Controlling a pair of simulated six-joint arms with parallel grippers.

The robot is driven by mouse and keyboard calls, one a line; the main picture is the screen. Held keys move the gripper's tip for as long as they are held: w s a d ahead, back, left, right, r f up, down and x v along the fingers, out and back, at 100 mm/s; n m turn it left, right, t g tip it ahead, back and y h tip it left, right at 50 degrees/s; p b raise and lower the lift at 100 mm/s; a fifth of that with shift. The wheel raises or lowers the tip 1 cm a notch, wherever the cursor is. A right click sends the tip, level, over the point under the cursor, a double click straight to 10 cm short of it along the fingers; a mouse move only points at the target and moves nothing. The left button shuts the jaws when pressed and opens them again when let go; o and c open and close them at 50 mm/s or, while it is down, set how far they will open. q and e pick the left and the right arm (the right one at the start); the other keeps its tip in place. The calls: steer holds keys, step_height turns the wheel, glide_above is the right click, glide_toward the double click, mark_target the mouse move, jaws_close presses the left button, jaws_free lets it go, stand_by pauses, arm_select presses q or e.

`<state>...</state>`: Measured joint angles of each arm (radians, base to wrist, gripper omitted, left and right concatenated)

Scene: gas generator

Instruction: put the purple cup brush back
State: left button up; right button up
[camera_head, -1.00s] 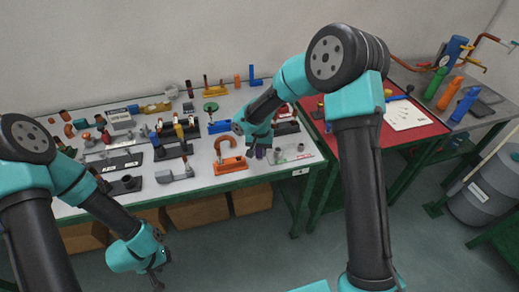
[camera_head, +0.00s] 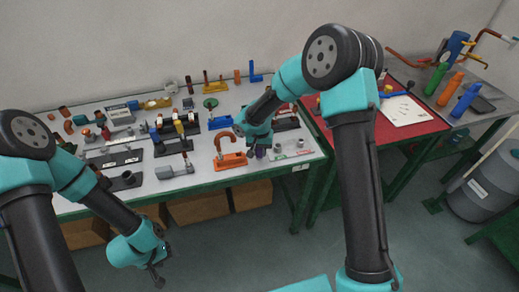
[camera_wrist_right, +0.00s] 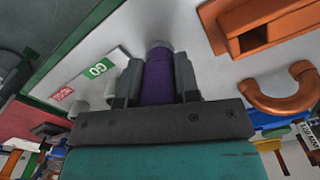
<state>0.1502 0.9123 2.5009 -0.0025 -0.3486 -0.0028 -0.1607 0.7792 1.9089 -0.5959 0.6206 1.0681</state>
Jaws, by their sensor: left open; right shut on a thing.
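The purple cup brush (camera_wrist_right: 158,80) is upright between the fingers of my right gripper (camera_wrist_right: 155,85), which is shut on it. Its pale end points at the white table surface in the right wrist view; I cannot tell whether it touches. In the head view only a small purple part (camera_head: 261,153) shows below my right gripper (camera_head: 258,147), near the table's front right corner. My left gripper (camera_head: 157,275) is open and empty, low in front of the table.
An orange clamp-like part (camera_head: 231,161) stands just left of the brush. A white GO-marked plate (camera_wrist_right: 92,72) with grey cylinders lies close beside it. Several tools crowd the white table's left and back. A red-topped table (camera_head: 402,133) adjoins on the right.

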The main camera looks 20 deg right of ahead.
steer(key=shift+f, duration=0.3)
steer(key=o, duration=1)
steer(key=r, duration=1.7)
steer(key=shift+w+d+r, duration=0.1)
steer(key=shift+w+r, duration=0.1)
